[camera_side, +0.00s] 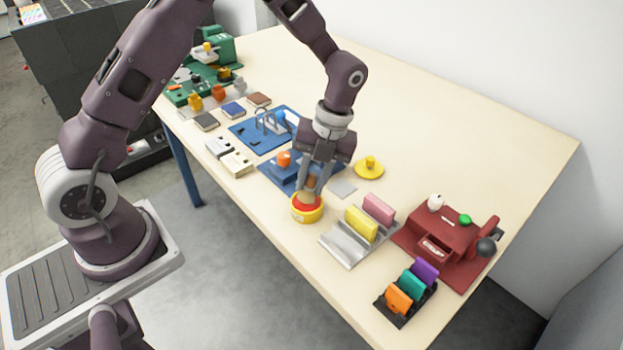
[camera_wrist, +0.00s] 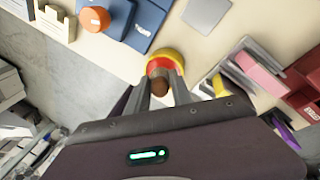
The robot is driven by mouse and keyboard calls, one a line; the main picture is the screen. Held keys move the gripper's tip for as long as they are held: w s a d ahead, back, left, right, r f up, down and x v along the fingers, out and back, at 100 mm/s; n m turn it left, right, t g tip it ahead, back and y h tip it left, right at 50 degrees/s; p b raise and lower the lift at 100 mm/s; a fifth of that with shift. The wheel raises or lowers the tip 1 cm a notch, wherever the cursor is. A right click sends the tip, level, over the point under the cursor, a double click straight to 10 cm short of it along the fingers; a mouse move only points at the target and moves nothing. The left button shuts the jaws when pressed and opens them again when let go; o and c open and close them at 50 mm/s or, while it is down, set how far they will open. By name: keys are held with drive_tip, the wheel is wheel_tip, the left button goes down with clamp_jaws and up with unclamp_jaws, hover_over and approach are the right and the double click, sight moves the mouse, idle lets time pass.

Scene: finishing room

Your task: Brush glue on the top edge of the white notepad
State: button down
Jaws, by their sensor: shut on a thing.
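My gripper (camera_side: 312,184) is shut on an upright brush (camera_wrist: 160,87) with a brown-orange handle. The brush's lower end is at the mouth of a yellow pot (camera_side: 307,214) with a red top; whether the bristles are inside is hidden. The pot also shows in the wrist view (camera_wrist: 165,55), just beyond my fingertips. I cannot pick out a white notepad for certain. A pale flat square (camera_side: 342,187) lies right of my gripper, and it also shows in the wrist view (camera_wrist: 206,11).
A silver stand (camera_side: 343,247) with a yellow block and a pink block is close on the right. A dark red station (camera_side: 440,235) and a rack of coloured blocks (camera_side: 404,290) lie beyond it. A blue base (camera_side: 272,176) is behind my gripper. The table's back right is clear.

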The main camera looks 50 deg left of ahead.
sight(311, 175)
drive_tip(key=shift+f, duration=0.7)
idle(1.2)
drive_tip(key=shift+r, duration=3.6)
